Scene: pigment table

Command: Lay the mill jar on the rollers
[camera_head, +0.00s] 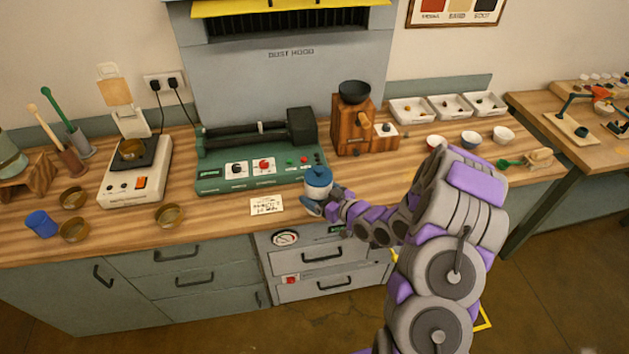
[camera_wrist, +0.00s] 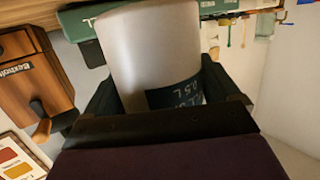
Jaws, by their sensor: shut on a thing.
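The mill jar (camera_head: 318,180) has a blue top and a pale body. In the head view it is held upright in front of the right end of the green roller machine (camera_head: 262,180). My gripper (camera_head: 316,206) is shut on it. In the wrist view the pale jar body (camera_wrist: 150,50) with a dark written label stands between my black fingers (camera_wrist: 155,100). The dark rollers (camera_head: 243,138) lie horizontally along the back of the machine, with nothing on them. The jar is apart from the rollers. The jar's far side is hidden.
A wooden grinder (camera_head: 353,124) stands right of the machine. A scale (camera_head: 136,170) is at its left, with brass dishes (camera_head: 168,215) and a blue cup (camera_head: 41,224) nearby. A written card (camera_head: 266,206) lies in front. Trays and small bowls (camera_head: 471,138) stand at the right.

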